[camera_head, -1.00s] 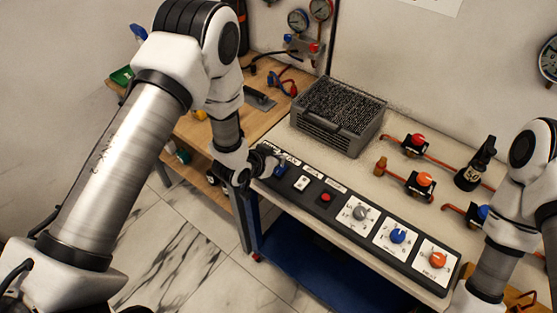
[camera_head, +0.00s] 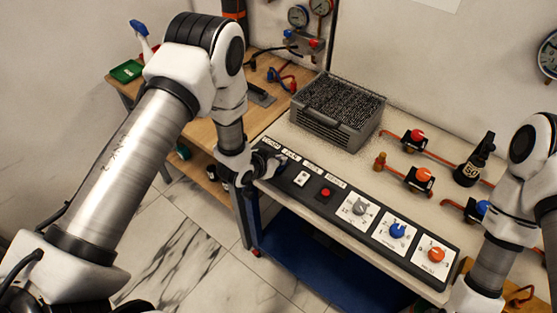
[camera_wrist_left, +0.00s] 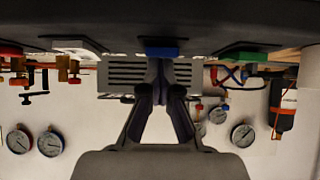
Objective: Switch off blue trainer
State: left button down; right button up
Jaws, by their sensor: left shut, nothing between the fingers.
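A dark control panel (camera_head: 340,202) lies along the front of the bench. My left gripper (camera_head: 272,165) is shut and empty, over the panel's left end. In the left wrist view its closed fingertips (camera_wrist_left: 160,92) point at a blue switch (camera_wrist_left: 161,51), very close to it; touching or not, I cannot tell. That view also shows a green switch (camera_wrist_left: 246,56) and a white switch (camera_wrist_left: 75,47) on either side. The gripper mostly hides the blue switch in the head view. A blue knob (camera_head: 397,231) sits farther right on the panel. My right gripper is out of view.
A red button (camera_head: 325,193), a grey knob (camera_head: 360,208) and an orange knob (camera_head: 436,254) share the panel. A grey crate (camera_head: 338,112) stands behind it. Pipe valves (camera_head: 418,177) and a dark bottle (camera_head: 473,163) stand at the right.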

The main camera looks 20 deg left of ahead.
pick_arm(q)
jog(key=shift+w+d, duration=0.25)
jog(key=shift+w, duration=0.45)
jog(key=shift+r, duration=0.1)
jog(key=shift+r, duration=0.1)
jog(key=shift+r, duration=0.2)
notch_tip(320, 180, up, 4)
jog(key=shift+w+p, duration=0.15)
jog(key=shift+p, duration=0.9)
jog(key=w+r+b+v, duration=0.1)
jog(key=b+v, duration=0.1)
jog(key=v, duration=0.7)
jog(key=shift+d+r+b, duration=0.25)
jog(key=shift+r+b, duration=0.15)
jog(key=shift+r, duration=0.05)
jog(key=shift+f, duration=0.15)
